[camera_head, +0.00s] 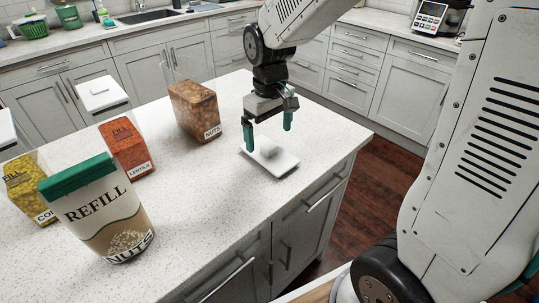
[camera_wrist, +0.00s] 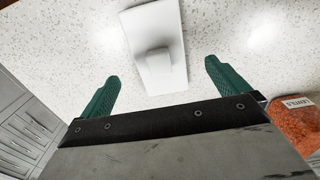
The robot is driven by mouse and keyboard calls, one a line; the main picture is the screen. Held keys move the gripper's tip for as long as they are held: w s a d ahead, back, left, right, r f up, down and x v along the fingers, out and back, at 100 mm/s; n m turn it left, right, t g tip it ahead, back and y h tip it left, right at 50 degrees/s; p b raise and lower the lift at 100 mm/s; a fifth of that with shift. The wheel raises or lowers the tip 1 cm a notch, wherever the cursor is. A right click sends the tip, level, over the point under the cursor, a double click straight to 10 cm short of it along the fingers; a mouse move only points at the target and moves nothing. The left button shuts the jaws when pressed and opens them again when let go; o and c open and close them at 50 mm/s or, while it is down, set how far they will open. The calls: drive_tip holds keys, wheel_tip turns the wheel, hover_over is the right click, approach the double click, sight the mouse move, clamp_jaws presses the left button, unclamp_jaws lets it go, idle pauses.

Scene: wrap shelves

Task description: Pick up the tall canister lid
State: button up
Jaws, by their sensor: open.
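A white rectangular lid (camera_head: 283,164) with a raised block-like knob (camera_head: 269,150) lies flat on the speckled counter, near its right edge. It also shows in the wrist view (camera_wrist: 135,24), knob facing up, ahead of the fingers. My gripper (camera_head: 268,130) is open, with green fingers spread just above the lid. In the wrist view my gripper (camera_wrist: 163,72) is empty, one finger towards each side of the lid, apart from it. A tall clear canister (camera_head: 195,110) marked NUTS, partly filled with brown contents, stands lidless to the left of the lid.
A lentils canister (camera_head: 128,148) and a corn canister (camera_head: 28,188) stand further left with white lids. A REFILL nuts container (camera_head: 105,218) with a green top stands at front left. The counter (camera_head: 200,210) around the lid is clear; its edge is close on the right.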

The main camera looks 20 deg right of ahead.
sight(269, 145)
drive_tip(key=f, duration=0.5)
drive_tip(key=shift+w+f, duration=0.1)
drive_tip(key=shift+w, duration=0.15)
drive_tip(key=c, duration=1.1)
